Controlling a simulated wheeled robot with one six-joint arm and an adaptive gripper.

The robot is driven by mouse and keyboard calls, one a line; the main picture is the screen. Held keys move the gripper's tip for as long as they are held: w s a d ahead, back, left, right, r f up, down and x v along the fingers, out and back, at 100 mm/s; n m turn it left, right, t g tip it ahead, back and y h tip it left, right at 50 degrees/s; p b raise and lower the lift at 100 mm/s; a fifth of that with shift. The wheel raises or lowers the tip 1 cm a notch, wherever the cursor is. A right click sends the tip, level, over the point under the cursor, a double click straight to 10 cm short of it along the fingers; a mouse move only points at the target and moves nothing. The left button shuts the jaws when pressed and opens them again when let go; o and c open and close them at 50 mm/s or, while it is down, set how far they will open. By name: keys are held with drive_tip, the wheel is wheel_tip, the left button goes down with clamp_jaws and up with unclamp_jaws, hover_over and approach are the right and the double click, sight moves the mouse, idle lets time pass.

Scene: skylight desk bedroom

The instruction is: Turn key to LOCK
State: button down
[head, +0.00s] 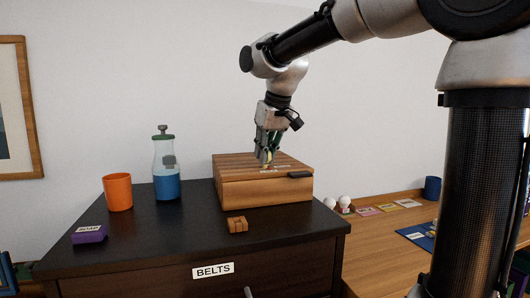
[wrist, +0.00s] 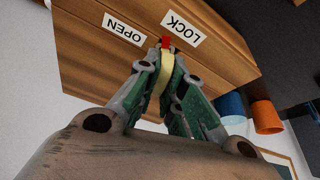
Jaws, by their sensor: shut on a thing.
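A striped wooden box (head: 260,190) stands on the black dresser top, with a dark latch on its front. My gripper (head: 265,158) is above its lid, pointing down. In the wrist view, my gripper (wrist: 160,92) is shut on the pale yellow key (wrist: 160,74), between green-padded fingers. A red tip (wrist: 166,42) shows at the key's far end, between the OPEN label (wrist: 124,29) and the LOCK label (wrist: 184,27), close to both. The fingers hide part of the key and where it meets the lid.
An orange cup (head: 118,192), a bottle of blue liquid (head: 166,170) and a purple soap box (head: 89,233) stand left of the box. A small wooden block (head: 237,225) lies in front. A lower wooden desk (head: 385,235) is at right. Bare dresser top surrounds the block.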

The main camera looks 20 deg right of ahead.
drive_tip(key=shift+m+h, duration=0.6)
drive_tip(key=shift+m, duration=0.9)
drive_tip(key=shift+m+h, duration=0.4)
drive_tip(key=shift+m, duration=0.7)
drive_tip(key=c, duration=1.5)
unclamp_jaws()
drive_tip(key=shift+o, duration=0.2)
drive_tip(key=shift+r, duration=0.1)
drive_tip(key=d+v, duration=0.1)
drive_tip(key=v, duration=1)
drive_tip(key=s+d+f+n, duration=0.1)
drive_tip(key=s+d+f, duration=0.6)
drive_tip(key=s+f, duration=0.4)
drive_tip(key=s+d+f+n, duration=0.1)
drive_tip(key=s+d+f, duration=0.6)
drive_tip(key=s+f, duration=0.4)
drive_tip(key=shift+s+d+y, duration=0.3)
drive_tip(key=shift+d+y, duration=0.05)
drive_tip(key=shift+y, duration=0.05)
